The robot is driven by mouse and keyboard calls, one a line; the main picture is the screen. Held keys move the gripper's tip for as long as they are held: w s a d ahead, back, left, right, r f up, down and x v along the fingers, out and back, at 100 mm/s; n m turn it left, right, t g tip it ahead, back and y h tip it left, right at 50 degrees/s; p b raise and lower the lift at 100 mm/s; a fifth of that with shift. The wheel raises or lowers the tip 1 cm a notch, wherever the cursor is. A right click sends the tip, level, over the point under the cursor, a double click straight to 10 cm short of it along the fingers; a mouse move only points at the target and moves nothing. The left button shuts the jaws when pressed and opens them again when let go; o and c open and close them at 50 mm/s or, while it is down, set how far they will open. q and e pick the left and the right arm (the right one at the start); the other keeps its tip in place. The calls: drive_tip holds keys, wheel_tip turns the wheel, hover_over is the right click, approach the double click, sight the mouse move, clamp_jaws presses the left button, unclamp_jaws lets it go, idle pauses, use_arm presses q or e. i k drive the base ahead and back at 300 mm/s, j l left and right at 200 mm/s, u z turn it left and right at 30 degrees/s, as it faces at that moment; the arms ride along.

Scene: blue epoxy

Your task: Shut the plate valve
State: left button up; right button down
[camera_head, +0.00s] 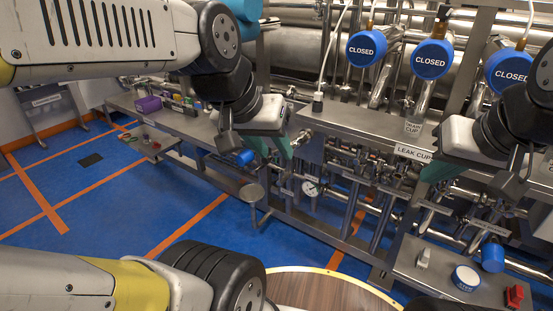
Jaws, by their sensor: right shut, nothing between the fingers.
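No part is labelled as the plate valve, so I cannot tell which one it is. Three round blue caps marked CLOSED, the left (366,48), the middle (431,59) and the right (508,68), sit on steel pipes at the upper right. My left gripper (274,148) is above the left part of the steel bench, its teal fingers apart with nothing seen between them. My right gripper (437,173) is shut and empty, in front of the LEAK CUP label (413,153). A blue cylinder (244,157) shows just left of my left gripper's fingers.
A steel shelf (365,120) holds a DRAIN CUP (413,127). Below it are dense pipes and a gauge (310,188). A lower right panel carries a white-topped blue cap (466,278), a blue cylinder (492,255) and a red switch (515,296).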

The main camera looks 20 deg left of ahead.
sight(280, 182)
drive_tip(key=j, duration=0.65)
drive_tip(key=i+j, duration=0.1)
drive_tip(key=j, duration=0.55)
